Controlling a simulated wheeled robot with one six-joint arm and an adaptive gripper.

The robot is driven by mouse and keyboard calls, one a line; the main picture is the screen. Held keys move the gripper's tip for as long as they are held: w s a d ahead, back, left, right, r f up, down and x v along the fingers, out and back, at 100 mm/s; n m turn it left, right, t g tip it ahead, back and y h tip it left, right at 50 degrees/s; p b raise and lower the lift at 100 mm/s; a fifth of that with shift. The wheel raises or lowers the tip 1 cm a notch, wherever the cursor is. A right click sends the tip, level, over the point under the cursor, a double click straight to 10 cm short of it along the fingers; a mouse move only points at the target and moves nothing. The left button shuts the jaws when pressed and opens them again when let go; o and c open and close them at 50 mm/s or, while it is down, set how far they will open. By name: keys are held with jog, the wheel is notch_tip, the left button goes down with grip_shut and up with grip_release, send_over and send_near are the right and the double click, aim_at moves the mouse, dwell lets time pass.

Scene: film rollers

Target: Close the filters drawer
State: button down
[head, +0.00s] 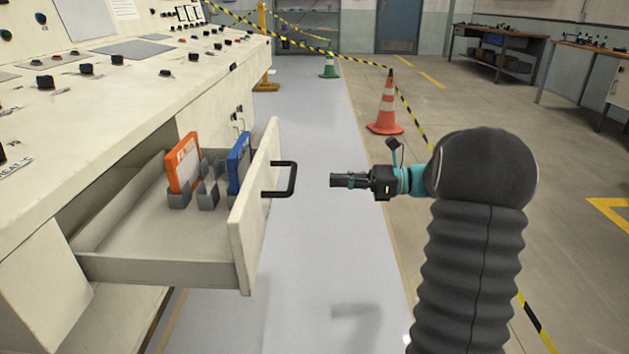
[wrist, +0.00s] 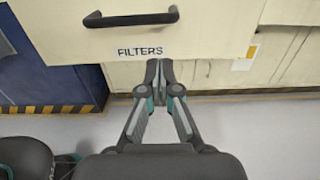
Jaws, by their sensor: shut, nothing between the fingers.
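The filters drawer (head: 165,235) is pulled out from the cream console in the head view. Its cream front panel (head: 254,210) bears a black handle (head: 291,180). In the wrist view the drawer front (wrist: 200,35) shows the label FILTERS (wrist: 140,52) and the handle (wrist: 131,18) at the upper left. My gripper (head: 334,180) is shut and empty, to the right of the handle with a gap between them. In the wrist view my gripper's fingertips (wrist: 159,68) point toward the drawer front, just below the label.
An orange filter box (head: 183,162) and a blue one (head: 239,162) stand in grey holders inside the drawer. An orange-and-white cone (head: 387,105) and yellow-black tape stand beyond my arm. The pale floor strip (head: 320,260) beside the drawer is clear.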

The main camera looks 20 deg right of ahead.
aim_at(270, 179)
jog(key=b+x, duration=0.1)
jog(key=x, duration=1.2)
jog(key=shift+s, duration=0.1)
jog(key=shift+a, duration=0.15)
